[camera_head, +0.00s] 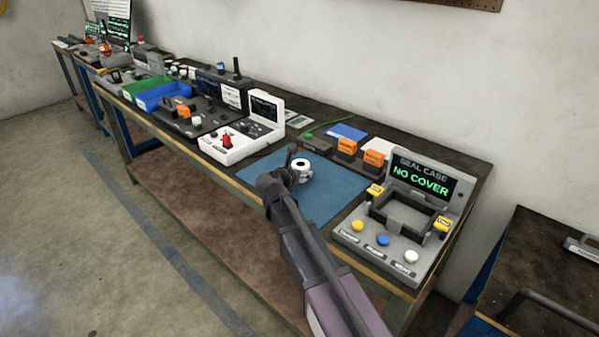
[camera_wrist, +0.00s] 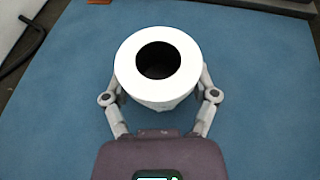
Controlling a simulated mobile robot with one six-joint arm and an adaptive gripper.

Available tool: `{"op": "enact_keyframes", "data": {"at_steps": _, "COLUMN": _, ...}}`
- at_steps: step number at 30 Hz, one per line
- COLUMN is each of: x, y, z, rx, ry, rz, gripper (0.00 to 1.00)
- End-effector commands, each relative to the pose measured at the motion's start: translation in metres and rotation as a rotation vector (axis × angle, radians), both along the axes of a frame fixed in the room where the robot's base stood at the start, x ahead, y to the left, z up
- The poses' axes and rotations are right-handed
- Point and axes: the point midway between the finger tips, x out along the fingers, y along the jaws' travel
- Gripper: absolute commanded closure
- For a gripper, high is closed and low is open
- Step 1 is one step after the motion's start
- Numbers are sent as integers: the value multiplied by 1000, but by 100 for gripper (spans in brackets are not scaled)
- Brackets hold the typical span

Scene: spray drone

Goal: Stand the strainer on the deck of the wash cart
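A white round piece with a wide flat top ring and a dark hole, which I take for the strainer, stands upright on the blue mat (camera_head: 262,165) in the head view (camera_head: 301,162). In the wrist view the same piece (camera_wrist: 158,100) sits between the fingers of my gripper (camera_wrist: 160,88). One finger is on each side, low beside its body. The rim hides the fingertips, so I cannot tell whether they touch it. In the head view my gripper (camera_head: 291,176) is at the mat, at the piece's left side. No thing is clearly marked as the wash cart.
A seal case fixture (camera_head: 345,236), its screen reading NO COVER, stands right of the mat. A white device with a screen (camera_head: 225,150) stands left. Orange blocks (camera_head: 347,146) lie behind. A dark-topped cart or bench with a handle (camera_head: 545,265) is at far right, across a gap.

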Motion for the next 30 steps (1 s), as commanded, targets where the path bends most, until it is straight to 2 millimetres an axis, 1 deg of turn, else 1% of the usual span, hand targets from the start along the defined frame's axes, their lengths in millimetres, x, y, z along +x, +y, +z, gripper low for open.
{"op": "enact_keyframes", "data": {"at_steps": 13, "x": 0, "y": 0, "z": 1, "rx": 0, "ry": 0, "rz": 0, "gripper": 8}}
{"op": "enact_keyframes", "data": {"at_steps": 19, "x": -1, "y": 0, "z": 5, "rx": 0, "ry": 0, "rz": 0, "gripper": 8}}
{"op": "enact_keyframes", "data": {"at_steps": 26, "x": -25, "y": 10, "z": 16, "rx": -1, "ry": 0, "rz": 3, "gripper": 8}}
{"op": "enact_keyframes", "data": {"at_steps": 30, "x": -45, "y": 19, "z": 24, "rx": -1, "ry": -1, "rz": 2, "gripper": 8}}
